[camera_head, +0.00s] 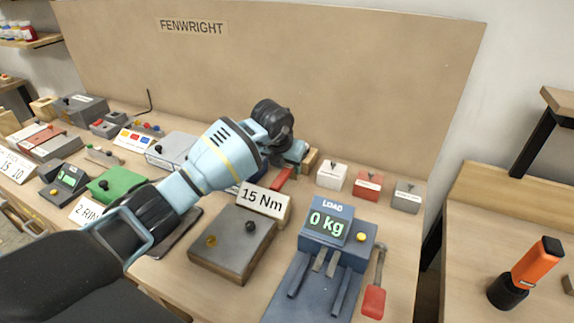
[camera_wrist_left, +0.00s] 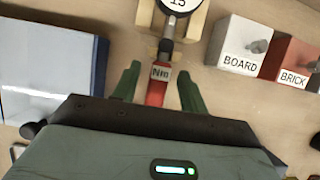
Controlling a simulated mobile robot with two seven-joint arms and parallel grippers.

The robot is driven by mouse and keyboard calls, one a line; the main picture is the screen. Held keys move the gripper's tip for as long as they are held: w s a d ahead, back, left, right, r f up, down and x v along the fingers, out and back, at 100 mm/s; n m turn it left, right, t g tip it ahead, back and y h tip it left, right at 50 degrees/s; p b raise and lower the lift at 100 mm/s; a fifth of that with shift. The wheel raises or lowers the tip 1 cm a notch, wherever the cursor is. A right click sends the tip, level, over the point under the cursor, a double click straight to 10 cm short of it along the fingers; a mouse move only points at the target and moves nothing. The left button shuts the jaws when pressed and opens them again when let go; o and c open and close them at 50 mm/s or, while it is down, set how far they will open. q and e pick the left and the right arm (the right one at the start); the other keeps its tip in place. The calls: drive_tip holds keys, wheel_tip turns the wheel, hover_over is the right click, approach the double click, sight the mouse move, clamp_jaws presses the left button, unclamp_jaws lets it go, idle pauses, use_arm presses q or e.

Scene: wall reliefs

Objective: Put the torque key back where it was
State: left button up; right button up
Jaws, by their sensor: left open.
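The torque key has a red handle (camera_wrist_left: 156,90), an "Nm" label and a round white dial (camera_wrist_left: 180,3) reading 15. Its dial end sits at a wooden cradle (camera_wrist_left: 194,22) at the top of the left wrist view. In the head view its red handle (camera_head: 284,178) shows just below my left gripper (camera_head: 297,155). My left gripper (camera_wrist_left: 158,84) is open, with one green finger on each side of the red handle. I see a gap on both sides. My right gripper is not in view.
White, red and grey blocks (camera_head: 368,184) with labels stand right of the gripper. A "15 Nm" sign (camera_head: 263,200) stands behind a brown box (camera_head: 233,245). A blue load device (camera_head: 338,232) reads 0 kg. A tall board (camera_head: 300,80) closes off the back.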

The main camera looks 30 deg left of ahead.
use_arm(q)
drive_tip(key=p+v, duration=0.1)
drive_tip(key=v, duration=1.1)
